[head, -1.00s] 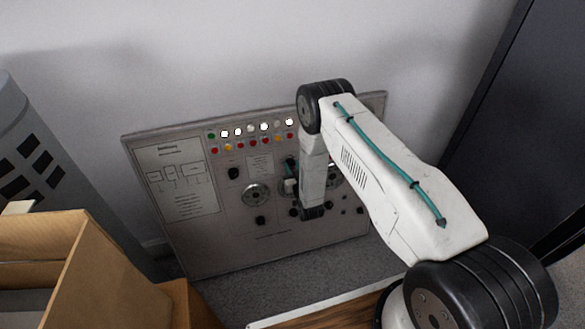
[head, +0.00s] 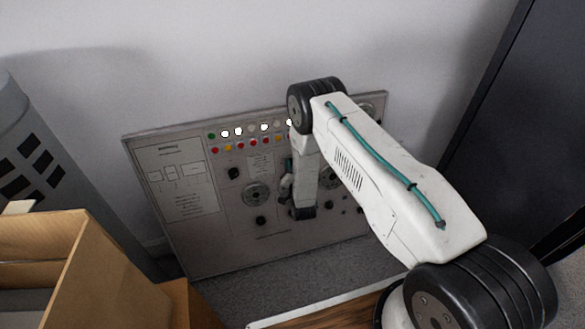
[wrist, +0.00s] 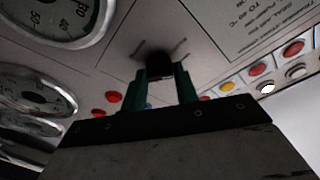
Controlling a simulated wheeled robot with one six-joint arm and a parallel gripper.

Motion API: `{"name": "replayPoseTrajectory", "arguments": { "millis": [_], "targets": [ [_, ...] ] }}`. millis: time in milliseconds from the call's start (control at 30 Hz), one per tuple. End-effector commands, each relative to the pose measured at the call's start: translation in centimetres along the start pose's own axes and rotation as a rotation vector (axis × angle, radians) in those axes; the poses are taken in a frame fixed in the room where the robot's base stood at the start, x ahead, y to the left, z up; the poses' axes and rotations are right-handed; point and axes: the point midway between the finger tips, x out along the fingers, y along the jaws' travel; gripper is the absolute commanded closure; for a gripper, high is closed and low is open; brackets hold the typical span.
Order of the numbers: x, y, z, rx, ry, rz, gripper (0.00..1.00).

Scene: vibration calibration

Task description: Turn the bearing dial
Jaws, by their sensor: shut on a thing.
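The control panel (head: 190,245) leans against the wall in the head view. In the wrist view, my gripper (wrist: 160,72) has its two teal fingers closed on a black knob (wrist: 157,60) on the panel face. The knob's label is not legible, so I cannot tell by name whether it is the bearing dial. In the head view my wrist link hides the knob and most of the gripper. A round dial (head: 256,194) and a small black knob (head: 233,173) show to the left of my arm.
Round gauges (wrist: 58,18) lie left of the fingers in the wrist view. Coloured buttons and lamps (head: 240,146) run along the panel's upper part. A cardboard box (head: 105,265) stands at front left, a grey bin (head: 40,160) at left, and a dark cabinet (head: 530,130) at right.

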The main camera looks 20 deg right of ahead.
Motion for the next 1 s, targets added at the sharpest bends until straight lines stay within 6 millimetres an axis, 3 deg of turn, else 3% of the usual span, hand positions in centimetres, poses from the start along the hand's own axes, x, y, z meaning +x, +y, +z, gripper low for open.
{"name": "replayPoseTrajectory", "arguments": {
  "millis": [300, 867, 900, 933, 1000],
  "targets": [
    [-0.03, -0.01, 0.00, 0.134, -0.001, 0.028, 0.93],
    [-0.04, 0.01, 0.00, 0.164, -0.001, 0.035, 0.93],
    [-0.04, 0.01, 0.00, 0.164, -0.001, 0.035, 0.62],
    [-0.04, 0.01, 0.00, 0.164, -0.001, 0.035, 0.54],
    [-0.03, 0.01, 0.00, 0.164, -0.001, 0.035, 0.50]
  ]
}}
